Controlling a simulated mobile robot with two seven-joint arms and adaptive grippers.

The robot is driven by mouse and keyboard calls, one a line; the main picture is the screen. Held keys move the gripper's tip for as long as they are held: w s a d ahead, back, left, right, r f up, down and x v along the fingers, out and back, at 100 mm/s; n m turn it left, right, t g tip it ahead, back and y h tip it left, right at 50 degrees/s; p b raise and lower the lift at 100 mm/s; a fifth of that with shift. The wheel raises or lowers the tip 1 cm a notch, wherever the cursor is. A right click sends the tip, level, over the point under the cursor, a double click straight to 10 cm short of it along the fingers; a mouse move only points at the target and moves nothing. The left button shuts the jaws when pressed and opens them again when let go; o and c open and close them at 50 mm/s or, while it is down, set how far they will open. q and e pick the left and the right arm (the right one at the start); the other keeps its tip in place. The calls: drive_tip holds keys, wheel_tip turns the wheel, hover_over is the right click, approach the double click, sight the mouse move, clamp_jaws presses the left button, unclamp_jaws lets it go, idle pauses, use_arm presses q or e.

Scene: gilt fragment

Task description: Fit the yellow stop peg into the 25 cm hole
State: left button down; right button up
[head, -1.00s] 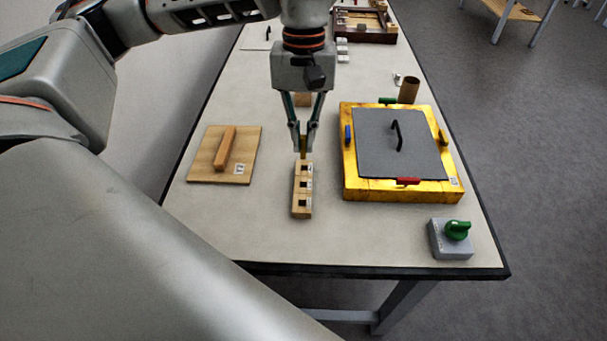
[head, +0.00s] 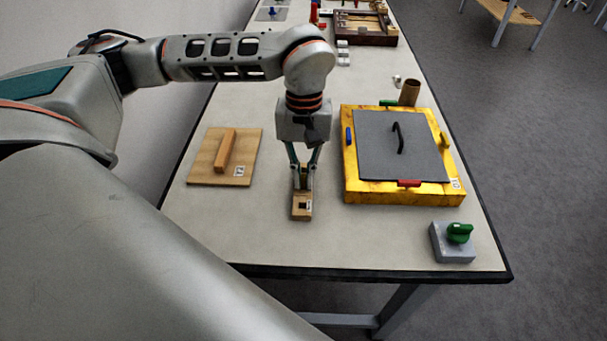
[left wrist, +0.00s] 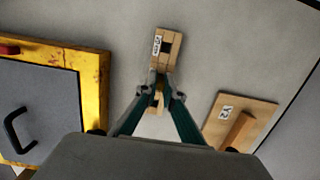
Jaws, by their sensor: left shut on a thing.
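A narrow wooden block (head: 302,213) with square dark holes and small labels lies on the table, left of the yellow box. My left gripper (head: 303,186) points down over the block, its fingers shut on the yellow stop peg (head: 303,172). In the left wrist view the peg (left wrist: 158,88) shows between the fingertips (left wrist: 160,95), and the block (left wrist: 172,60) extends beyond them with one dark hole in sight. The fingers hide the block's other holes. I cannot tell whether the peg's lower end is in a hole or above it. The label text is too small to read. My right gripper is not in view.
A yellow box (head: 360,191) with a grey lid stands right of the block. A wooden board with a bar handle (head: 205,165) lies left. A grey block with a green knob (head: 452,252) stands near the front right edge. Bare table lies in front of the block.

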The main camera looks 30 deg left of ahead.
use_arm(q)
drive_tip(key=shift+f, duration=0.1)
drive_tip(key=shift+f, duration=0.1)
drive_tip(key=c, duration=2.2)
unclamp_jaws()
drive_tip(key=r, duration=0.8)
drive_tip(key=w+r, duration=0.1)
drive_tip(key=r, duration=0.3)
drive_tip(key=shift+w+a+r+p, duration=0.1)
drive_tip(key=shift+a+r+p, duration=0.1)
drive_tip(key=shift+a+p, duration=0.15)
